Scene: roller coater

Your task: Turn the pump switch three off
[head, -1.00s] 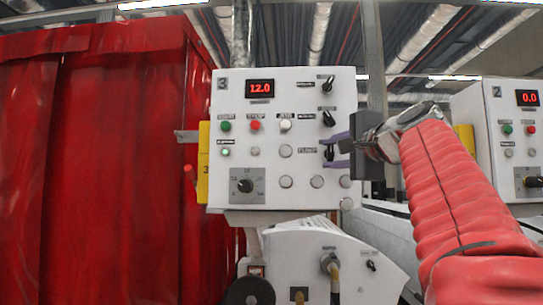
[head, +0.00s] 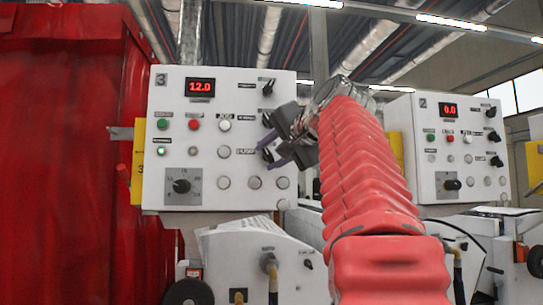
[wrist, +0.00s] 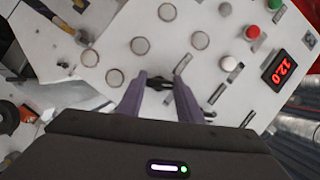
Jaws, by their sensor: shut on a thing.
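The white panel marked 3 (head: 223,82) has a column of black rotary switches on its right side. The lowest of them, beside the PUMP label, is the pump switch (head: 267,155). My gripper (head: 271,150) is at this switch, its purple fingers above and below it. In the wrist view my gripper (wrist: 160,80) has its fingertips on both sides of the black pump switch (wrist: 159,84), closed on it. The fingers partly hide the switch, so its exact setting is hard to read.
Two other black switches, the upper (head: 268,87) and middle (head: 267,119), sit above. The panel's red display (head: 200,87) reads 12.0. A similar panel marked 2 (head: 432,120) stands to the right. A red curtain (head: 65,160) hangs on the left.

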